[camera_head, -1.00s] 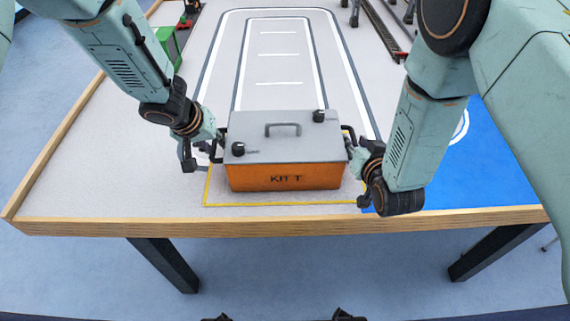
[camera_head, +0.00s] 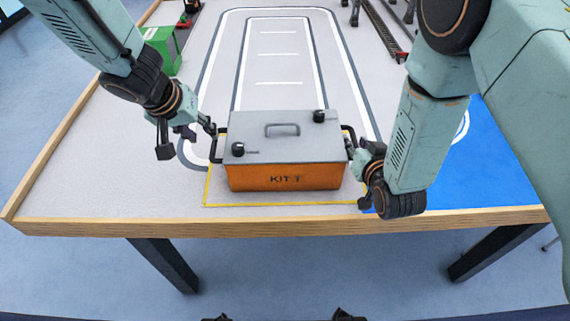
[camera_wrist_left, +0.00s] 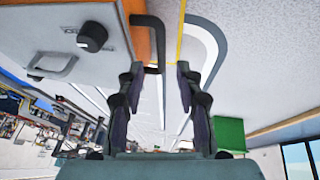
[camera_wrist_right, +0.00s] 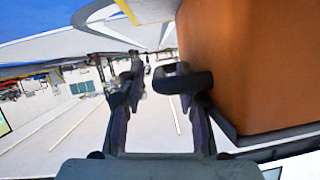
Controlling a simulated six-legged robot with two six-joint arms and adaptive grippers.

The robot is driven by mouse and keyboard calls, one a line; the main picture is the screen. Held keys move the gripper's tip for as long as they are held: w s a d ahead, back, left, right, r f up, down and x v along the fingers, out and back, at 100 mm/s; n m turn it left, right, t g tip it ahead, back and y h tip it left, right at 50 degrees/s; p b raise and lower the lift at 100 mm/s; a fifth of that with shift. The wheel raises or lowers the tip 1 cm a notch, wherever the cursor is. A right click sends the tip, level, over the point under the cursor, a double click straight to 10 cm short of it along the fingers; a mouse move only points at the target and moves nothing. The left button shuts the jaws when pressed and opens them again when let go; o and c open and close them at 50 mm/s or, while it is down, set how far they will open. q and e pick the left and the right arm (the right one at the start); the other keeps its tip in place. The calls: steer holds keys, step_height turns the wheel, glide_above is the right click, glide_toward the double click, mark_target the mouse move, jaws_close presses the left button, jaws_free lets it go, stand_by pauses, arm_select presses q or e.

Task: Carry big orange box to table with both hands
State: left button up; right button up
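My right gripper (camera_head: 364,165) is at the box's right side. In the right wrist view its fingers (camera_wrist_right: 160,72) are spread, with the black handle (camera_wrist_right: 182,80) overlapping one finger.
A green box (camera_head: 162,48) stands at the back left of the table. A blue area (camera_head: 480,165) covers the front right. Painted track lines (camera_head: 277,54) run behind the orange box, and that middle stretch is clear. Dark rails (camera_head: 380,28) lie at the back right.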

steer(key=v, duration=1.1)
steer(key=shift+s, duration=0.15)
steer(key=shift+r, duration=0.1)
